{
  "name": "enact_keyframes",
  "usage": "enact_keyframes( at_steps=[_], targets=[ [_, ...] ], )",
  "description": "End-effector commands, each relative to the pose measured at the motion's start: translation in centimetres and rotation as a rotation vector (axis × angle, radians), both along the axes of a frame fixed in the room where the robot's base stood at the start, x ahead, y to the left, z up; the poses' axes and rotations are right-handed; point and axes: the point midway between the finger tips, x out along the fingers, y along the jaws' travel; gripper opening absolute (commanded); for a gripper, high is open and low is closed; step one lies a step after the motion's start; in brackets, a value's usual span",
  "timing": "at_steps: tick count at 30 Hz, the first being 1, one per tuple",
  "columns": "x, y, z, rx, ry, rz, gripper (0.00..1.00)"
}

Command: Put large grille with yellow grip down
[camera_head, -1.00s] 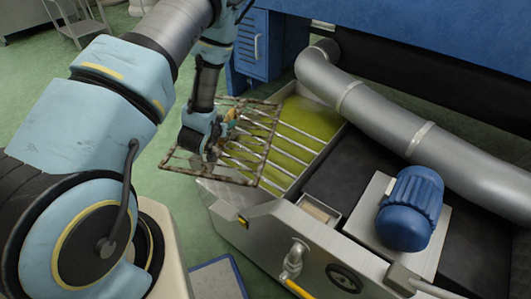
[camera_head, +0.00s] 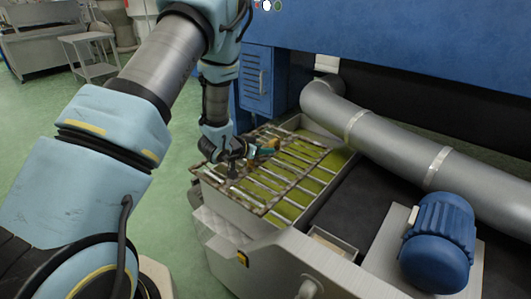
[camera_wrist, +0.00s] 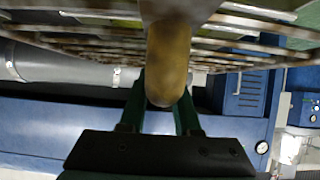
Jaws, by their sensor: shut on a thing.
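The large grille (camera_head: 243,196) is a rusty brown bar frame. In the head view it lies almost level over the open tank (camera_head: 213,204) of green-yellow liquid (camera_head: 335,162), covering its left part. Whether it touches the tank's rim or bars I cannot tell. Its yellow grip (camera_head: 266,147) also shows large in the wrist view (camera_wrist: 168,65). My gripper (camera_head: 250,153) is shut on the grip, with its green fingers on both sides of it in the wrist view (camera_wrist: 162,108). My wrist hides part of the grille's left side.
Pale metal bars (camera_head: 298,160) span the tank. A thick grey pipe (camera_head: 400,145) runs along its right side. A blue motor (camera_head: 438,240) stands at the lower right. A blue cabinet (camera_head: 255,80) is behind. Green floor (camera_head: 160,210) is open at the left.

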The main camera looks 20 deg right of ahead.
Motion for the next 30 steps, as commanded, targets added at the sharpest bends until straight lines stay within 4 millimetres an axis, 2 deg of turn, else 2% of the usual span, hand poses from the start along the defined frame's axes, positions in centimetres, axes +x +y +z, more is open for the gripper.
enact_keyframes(
  at_steps=[3, 11, 18, 30],
  targets=[
    [0.1, -0.1, -1.5, -0.004, -0.003, 0.0, 0.0],
    [0.1, -0.1, -3.0, -0.006, -0.004, 0.0, 0.0],
    [0.1, -0.1, -5.8, -0.006, -0.004, 0.0, 0.0],
    [0.1, -0.1, -6.3, -0.007, -0.004, 0.001, 0.0]
  ],
)
